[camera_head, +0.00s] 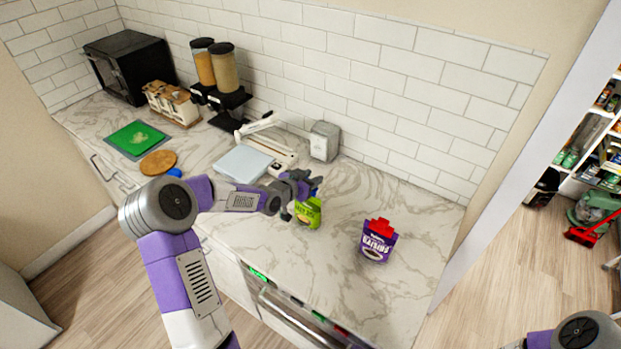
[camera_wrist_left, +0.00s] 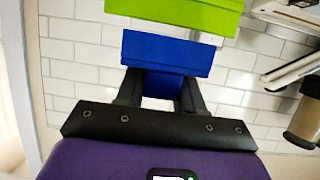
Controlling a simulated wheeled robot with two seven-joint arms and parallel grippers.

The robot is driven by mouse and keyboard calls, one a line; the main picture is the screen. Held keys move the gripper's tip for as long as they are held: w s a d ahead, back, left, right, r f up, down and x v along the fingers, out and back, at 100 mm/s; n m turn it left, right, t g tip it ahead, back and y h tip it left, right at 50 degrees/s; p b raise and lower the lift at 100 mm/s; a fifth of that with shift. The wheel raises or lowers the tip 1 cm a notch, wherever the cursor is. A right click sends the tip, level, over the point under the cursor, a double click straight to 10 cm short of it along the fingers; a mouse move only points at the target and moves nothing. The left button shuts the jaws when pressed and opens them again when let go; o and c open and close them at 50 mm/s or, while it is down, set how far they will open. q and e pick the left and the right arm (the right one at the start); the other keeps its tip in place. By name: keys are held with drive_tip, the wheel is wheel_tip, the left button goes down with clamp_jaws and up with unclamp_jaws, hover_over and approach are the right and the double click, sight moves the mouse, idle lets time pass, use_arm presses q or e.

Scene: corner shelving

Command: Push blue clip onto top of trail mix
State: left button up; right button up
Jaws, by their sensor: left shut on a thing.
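The trail mix is a green bag (camera_head: 308,214) standing on the marble counter, and its green edge also shows at the top of the left wrist view (camera_wrist_left: 180,12). My left gripper (camera_head: 303,184) is at the bag's upper end, shut on the blue clip (camera_wrist_left: 165,55). A sliver of the blue clip (camera_head: 314,192) shows beside the fingers in the head view. In the wrist view the clip lies close to the green bag, with a thin pale strip between them in part. Whether the clip grips the bag's top, I cannot tell. My right gripper is out of view; only part of that arm shows.
A purple raisin bag (camera_head: 376,246) with a red clip (camera_head: 381,228) on top stands to the right. A pale tray (camera_head: 243,163) and a white slicer-like device (camera_head: 270,143) lie behind left. A grey box (camera_head: 325,141) stands by the wall.

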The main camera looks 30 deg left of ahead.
use_arm(q)
drive_tip(key=shift+f+b, duration=1.25)
drive_tip(key=shift+f, duration=0.2)
drive_tip(key=o, duration=1.1)
drive_tip(key=v, duration=0.7)
drive_tip(key=shift+s+p, duration=0.25)
drive_tip(key=shift+p, duration=0.15)
drive_tip(key=shift+r, duration=0.1)
